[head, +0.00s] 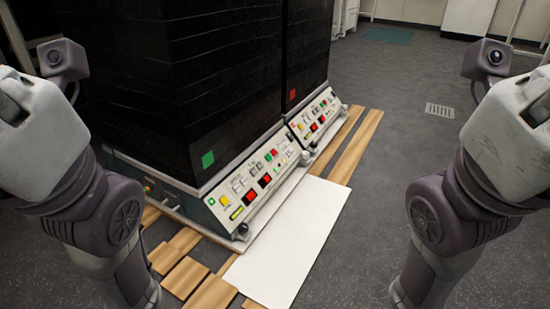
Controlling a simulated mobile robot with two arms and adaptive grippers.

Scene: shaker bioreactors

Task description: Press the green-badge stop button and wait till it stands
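The near black shaker cabinet (180,85) carries a green square badge (208,160) low on its face. The labels are too small to read, so I cannot tell which is the stop button or whether the shaker is moving. My two arms stand at the left and right edges, apart from the panel. No gripper fingers show.
A second black cabinet (306,45) with a red badge (293,94) and its own panel (318,116) stands beyond. A white board (285,245) and wooden planks (355,145) lie on the floor in front. The grey floor (385,165) to the right is clear, with a small vent (439,110).

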